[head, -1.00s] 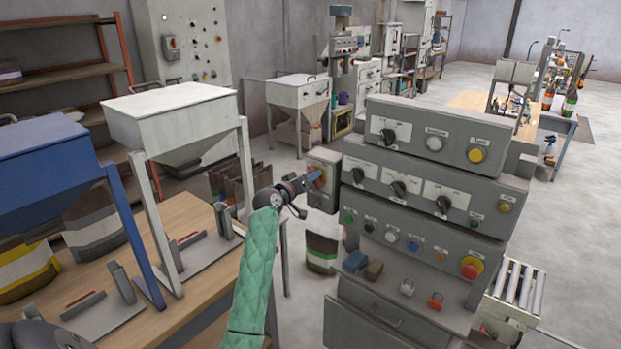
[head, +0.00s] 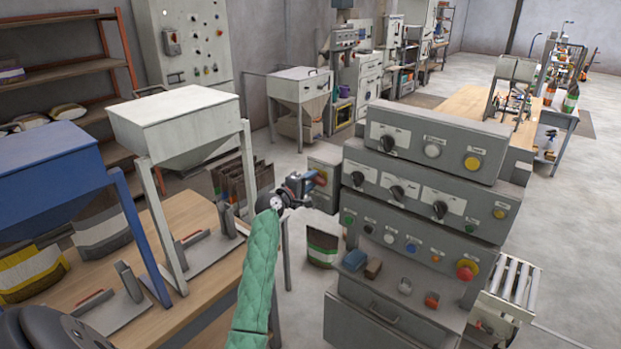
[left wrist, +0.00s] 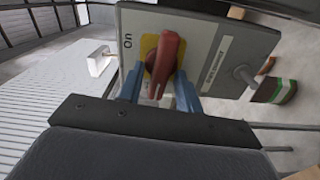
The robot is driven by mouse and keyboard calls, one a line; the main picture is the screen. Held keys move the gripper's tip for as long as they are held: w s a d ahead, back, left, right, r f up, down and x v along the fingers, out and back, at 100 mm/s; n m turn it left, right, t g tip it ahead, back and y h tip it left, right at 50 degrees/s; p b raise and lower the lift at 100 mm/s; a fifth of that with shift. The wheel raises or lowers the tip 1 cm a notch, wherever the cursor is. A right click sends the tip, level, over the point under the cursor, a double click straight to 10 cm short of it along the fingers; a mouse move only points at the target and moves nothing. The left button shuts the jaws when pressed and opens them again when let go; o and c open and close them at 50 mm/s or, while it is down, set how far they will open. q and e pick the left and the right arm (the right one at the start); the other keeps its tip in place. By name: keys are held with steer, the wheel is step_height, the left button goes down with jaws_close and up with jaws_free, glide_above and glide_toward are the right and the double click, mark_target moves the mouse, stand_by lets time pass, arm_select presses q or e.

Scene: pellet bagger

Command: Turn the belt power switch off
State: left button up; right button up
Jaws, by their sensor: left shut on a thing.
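The belt power switch is a grey box (head: 325,190) left of the big control console in the head view. In the left wrist view its face (left wrist: 205,40) carries a red handle (left wrist: 166,55) on a yellow plate, with the word "On" to the left of it. The handle points toward the bottom of that picture. My left gripper (head: 312,181) is at the front of the box. Its blue fingers (left wrist: 160,92) stand on either side of the handle and are shut on it. The gripper partly hides the handle in the head view. My right gripper is out of sight.
The console (head: 430,190), with several knobs and buttons, stands close on the right of the switch. A wooden table (head: 190,215) with a white hopper (head: 175,115) and a blue hopper (head: 45,165) is on the left. A filled bag (head: 322,245) stands on the floor below.

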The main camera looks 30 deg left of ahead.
arm_select(q)
steer(key=shift+a+n, duration=0.1)
steer(key=shift+n, duration=0.5)
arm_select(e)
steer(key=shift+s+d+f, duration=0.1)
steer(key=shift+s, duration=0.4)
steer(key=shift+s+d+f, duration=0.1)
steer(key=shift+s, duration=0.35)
arm_select(q)
steer(key=o, duration=0.6)
steer(key=shift+f, duration=0.1)
steer(key=shift+s, duration=0.1)
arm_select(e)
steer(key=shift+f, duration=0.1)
arm_select(q)
steer(key=shift+s+f, duration=0.1)
steer(key=shift+s, duration=0.2)
steer(key=shift+s+a+b, duration=0.2)
steer(key=shift+s+b, duration=0.55)
steer(key=shift+s, duration=1)
steer(key=shift+s+a+b, duration=0.15)
steer(key=shift+s+b, duration=0.55)
steer(key=shift+s, duration=1.05)
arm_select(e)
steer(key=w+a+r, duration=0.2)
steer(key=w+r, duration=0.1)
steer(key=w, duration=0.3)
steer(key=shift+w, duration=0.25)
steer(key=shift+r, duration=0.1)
